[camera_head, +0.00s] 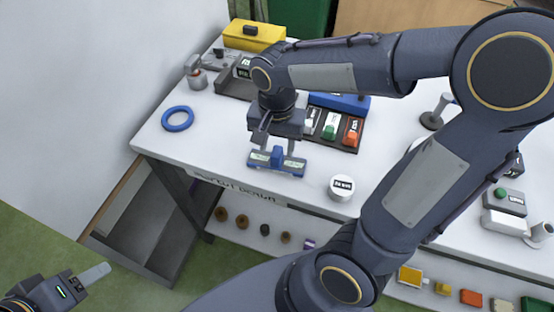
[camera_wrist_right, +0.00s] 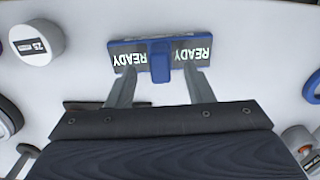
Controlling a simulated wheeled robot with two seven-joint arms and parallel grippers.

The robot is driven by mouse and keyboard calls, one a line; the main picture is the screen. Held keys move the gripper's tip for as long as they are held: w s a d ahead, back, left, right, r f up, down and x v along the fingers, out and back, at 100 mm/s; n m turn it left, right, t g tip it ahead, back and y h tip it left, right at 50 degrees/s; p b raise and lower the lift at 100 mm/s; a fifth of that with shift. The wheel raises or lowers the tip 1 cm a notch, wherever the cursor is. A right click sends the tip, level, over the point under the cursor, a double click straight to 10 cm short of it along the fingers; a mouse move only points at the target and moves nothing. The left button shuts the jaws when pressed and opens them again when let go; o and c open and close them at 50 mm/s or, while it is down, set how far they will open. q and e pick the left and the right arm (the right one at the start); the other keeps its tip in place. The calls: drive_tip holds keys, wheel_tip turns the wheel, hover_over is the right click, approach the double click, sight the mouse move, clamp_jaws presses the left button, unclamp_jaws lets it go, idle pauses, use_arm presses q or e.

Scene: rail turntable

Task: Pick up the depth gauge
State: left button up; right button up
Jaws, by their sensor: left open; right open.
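The blue gauge (camera_head: 276,160), which I take to be the depth gauge, lies near the table's front edge. In the right wrist view the gauge (camera_wrist_right: 160,55) shows "READY" on both displays. My right gripper (camera_head: 278,147) is open and points down over it. In the wrist view its fingertips (camera_wrist_right: 160,76) lie either side of the middle block, with gaps; whether they touch the bar, I cannot tell. My left gripper (camera_head: 84,281) is at the lower left, away from the table, open.
A blue ring (camera_head: 178,118) lies to the left on the white table (camera_head: 222,150). A white labelled cylinder (camera_head: 341,188) stands to the right of the gauge. A dark tray (camera_head: 340,132) with coloured blocks lies behind. A yellow case (camera_head: 254,35) is at the back.

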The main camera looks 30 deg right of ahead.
sight(277, 151)
wheel_tip(277, 151, down, 4)
drive_tip(key=shift+r, duration=0.2)
clamp_jaws()
drive_tip(key=shift+r, duration=0.15)
